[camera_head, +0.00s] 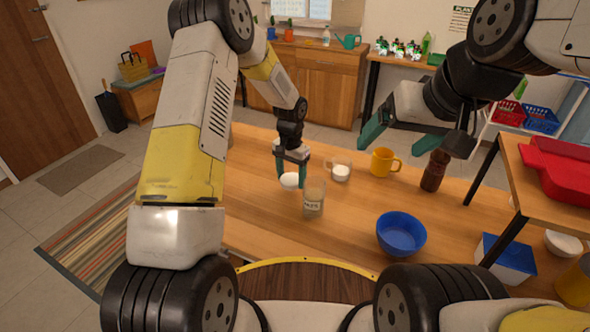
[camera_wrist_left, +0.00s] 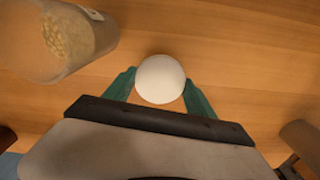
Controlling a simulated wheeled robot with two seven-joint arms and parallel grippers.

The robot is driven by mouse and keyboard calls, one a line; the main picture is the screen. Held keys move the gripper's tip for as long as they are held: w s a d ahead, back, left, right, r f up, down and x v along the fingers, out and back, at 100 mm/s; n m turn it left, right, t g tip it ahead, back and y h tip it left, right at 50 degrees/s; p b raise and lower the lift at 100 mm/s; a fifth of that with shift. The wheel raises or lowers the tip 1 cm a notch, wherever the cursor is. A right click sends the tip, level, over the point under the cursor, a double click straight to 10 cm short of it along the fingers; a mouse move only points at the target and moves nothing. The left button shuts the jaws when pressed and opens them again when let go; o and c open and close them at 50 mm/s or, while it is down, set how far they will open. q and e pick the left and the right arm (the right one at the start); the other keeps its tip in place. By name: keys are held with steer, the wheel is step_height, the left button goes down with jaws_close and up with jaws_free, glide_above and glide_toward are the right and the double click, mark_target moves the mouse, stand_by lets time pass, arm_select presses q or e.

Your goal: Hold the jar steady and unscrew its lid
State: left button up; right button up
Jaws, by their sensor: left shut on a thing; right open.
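The clear glass jar (camera_head: 314,200) stands upright on the wooden table with a label on its side and no lid on it. In the left wrist view the jar (camera_wrist_left: 62,38) shows beige grainy contents at the upper left. My left gripper (camera_head: 291,174) is shut on a round white lid (camera_head: 289,181), beside the jar and to its left. The lid sits between the green fingers in the left wrist view (camera_wrist_left: 160,79). My right gripper (camera_head: 394,145) is open and empty, raised above the table near the orange mug and the brown bottle, apart from the jar.
A glass mug with white contents (camera_head: 340,169), an orange mug (camera_head: 383,162) and a dark brown bottle (camera_head: 434,170) stand behind and right of the jar. A blue bowl (camera_head: 401,234) sits front right.

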mark_target(291, 178)
arm_select(q)
steer(key=shift+f, duration=1.75)
steer(key=shift+f, duration=0.1)
steer(key=o, duration=1.5)
steer(key=shift+o, duration=0.2)
